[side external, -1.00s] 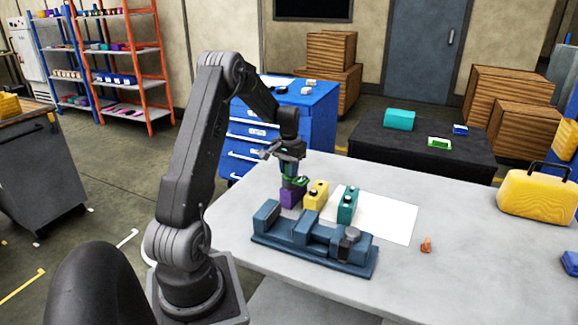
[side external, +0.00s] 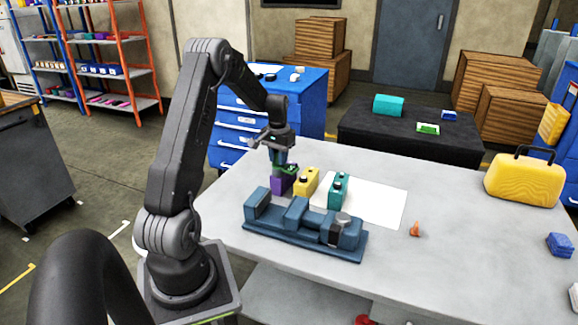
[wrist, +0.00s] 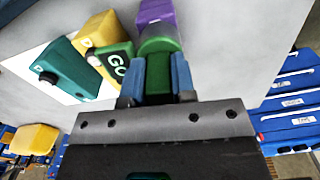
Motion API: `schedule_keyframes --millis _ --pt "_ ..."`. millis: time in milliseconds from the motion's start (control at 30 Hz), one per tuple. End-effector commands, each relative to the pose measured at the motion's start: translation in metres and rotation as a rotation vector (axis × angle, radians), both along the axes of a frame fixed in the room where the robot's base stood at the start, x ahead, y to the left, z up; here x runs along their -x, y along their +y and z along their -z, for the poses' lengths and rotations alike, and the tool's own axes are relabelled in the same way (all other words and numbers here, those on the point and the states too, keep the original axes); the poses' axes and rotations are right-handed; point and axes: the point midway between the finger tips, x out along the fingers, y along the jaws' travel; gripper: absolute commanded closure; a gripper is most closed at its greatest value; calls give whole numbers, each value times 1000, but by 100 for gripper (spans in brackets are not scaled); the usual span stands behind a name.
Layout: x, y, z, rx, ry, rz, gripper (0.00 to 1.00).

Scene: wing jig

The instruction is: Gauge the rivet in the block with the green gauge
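My gripper (side external: 279,160) is shut on the green gauge (wrist: 158,75); its blue fingers (wrist: 182,78) press on both sides of it. A dark green plate marked "GO" (wrist: 115,65) shows beside the grip in the wrist view. The gauge's end is at the top of the purple block (side external: 281,185), which also shows in the wrist view (wrist: 157,12). The rivet is hidden, and I cannot tell whether the gauge touches it. A yellow block (side external: 306,181) and a teal block (side external: 339,191) stand to the right, each with a dark round piece on it.
A dark blue jig (side external: 304,225) lies in front of the blocks. A white sheet (side external: 382,206) lies behind and right. A small orange piece (side external: 415,230) and a yellow case (side external: 524,183) are on the grey table (side external: 440,270). The table's right middle is mostly clear.

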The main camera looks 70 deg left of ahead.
Motion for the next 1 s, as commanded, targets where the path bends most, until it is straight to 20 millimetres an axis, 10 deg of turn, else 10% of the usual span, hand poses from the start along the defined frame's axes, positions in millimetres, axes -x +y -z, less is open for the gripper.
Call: schedule_keyframes --millis 300,633,1000 --pt "0 0 1 1 1 0 46" --pt "0 0 -5 1 1 0 46" --pt "0 1 -77 -4 -3 0 46"
